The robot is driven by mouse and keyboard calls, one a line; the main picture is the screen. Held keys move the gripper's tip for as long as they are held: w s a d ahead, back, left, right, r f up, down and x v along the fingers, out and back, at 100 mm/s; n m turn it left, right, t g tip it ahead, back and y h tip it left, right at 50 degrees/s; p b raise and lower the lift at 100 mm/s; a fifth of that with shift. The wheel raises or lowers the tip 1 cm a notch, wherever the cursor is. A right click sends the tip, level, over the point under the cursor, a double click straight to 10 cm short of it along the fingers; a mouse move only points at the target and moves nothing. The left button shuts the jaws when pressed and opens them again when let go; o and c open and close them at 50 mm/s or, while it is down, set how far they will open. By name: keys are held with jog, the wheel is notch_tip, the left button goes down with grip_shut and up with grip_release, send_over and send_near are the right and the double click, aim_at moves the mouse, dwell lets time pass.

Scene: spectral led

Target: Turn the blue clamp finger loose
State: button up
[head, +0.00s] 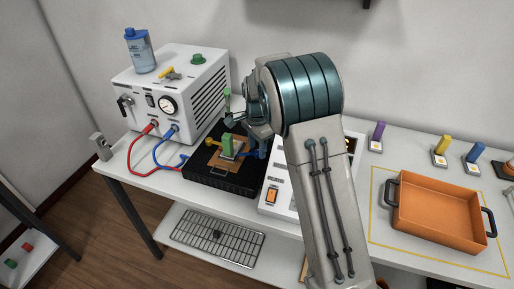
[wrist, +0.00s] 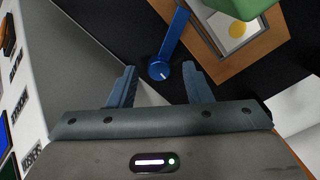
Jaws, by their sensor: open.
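The blue clamp finger (wrist: 174,38) is a flat blue bar with a round pivot knob (wrist: 160,70) bearing a white mark. Its far end reaches toward a brown plate holding a light square piece with a yellow dot (wrist: 237,30). In the head view the blue clamp finger (head: 256,152) is at the right of the black fixture, partly hidden by my arm. My gripper (wrist: 160,86) is open and empty. The knob shows just beyond and between its fingertips; I cannot tell whether they touch it.
A green block (head: 227,145) and a yellow clamp (head: 211,141) stand on the black fixture (head: 205,180). A white pump box (head: 172,87) with red and blue hoses is at left. An orange tray (head: 437,219) is at right.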

aim_at(257, 151)
notch_tip(257, 151, up, 13)
dwell(0.3)
notch_tip(257, 151, down, 14)
jog(key=n+p, duration=0.5)
jog(key=n, duration=0.9)
jog(key=shift+n, duration=0.4)
jog(key=c, duration=1)
